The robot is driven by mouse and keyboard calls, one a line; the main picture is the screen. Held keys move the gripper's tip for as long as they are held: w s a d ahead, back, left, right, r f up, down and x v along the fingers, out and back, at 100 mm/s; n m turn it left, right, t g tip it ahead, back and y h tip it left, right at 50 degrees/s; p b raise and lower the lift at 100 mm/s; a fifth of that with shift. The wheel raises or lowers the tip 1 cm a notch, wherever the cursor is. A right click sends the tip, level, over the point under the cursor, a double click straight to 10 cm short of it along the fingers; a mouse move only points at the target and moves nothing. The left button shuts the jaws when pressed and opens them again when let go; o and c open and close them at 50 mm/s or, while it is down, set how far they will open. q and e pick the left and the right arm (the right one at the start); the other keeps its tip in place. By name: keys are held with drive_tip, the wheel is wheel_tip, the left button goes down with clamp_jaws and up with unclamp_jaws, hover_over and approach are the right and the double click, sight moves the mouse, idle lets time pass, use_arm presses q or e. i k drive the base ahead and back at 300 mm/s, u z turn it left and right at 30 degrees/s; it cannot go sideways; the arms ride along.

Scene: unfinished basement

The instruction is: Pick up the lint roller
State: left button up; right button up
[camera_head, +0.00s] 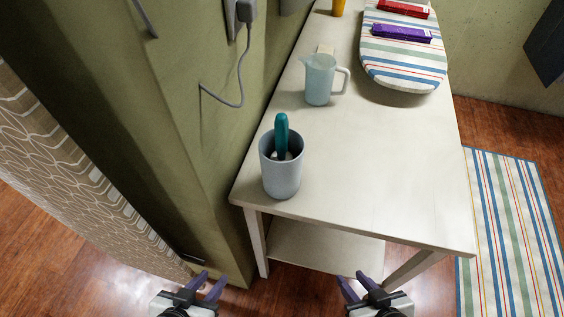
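The lint roller (281,131) appears to be the item with the teal handle, standing upright in a grey-blue cup (283,178). Its lower part is hidden inside the cup, with only a bit of white showing there. The cup stands at the near left corner of the white table (390,190). My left gripper (212,281) is open and empty, low in front of the table, below and left of the cup. My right gripper (353,281) is open and empty, below and right of the cup, in front of the table's near edge.
A translucent jug (320,80) stands behind the cup. A striped ironing board (403,68) with a purple box (401,33) and a red box (404,8) lies further back. A wall with a plug and cord (241,88) borders the table's left. The table's near right is clear.

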sight(281, 122)
drive_tip(key=z, duration=1.7)
drive_tip(key=k, duration=0.95)
drive_tip(key=u, duration=0.25)
drive_tip(key=i, duration=0.25)
drive_tip(key=z, duration=0.1)
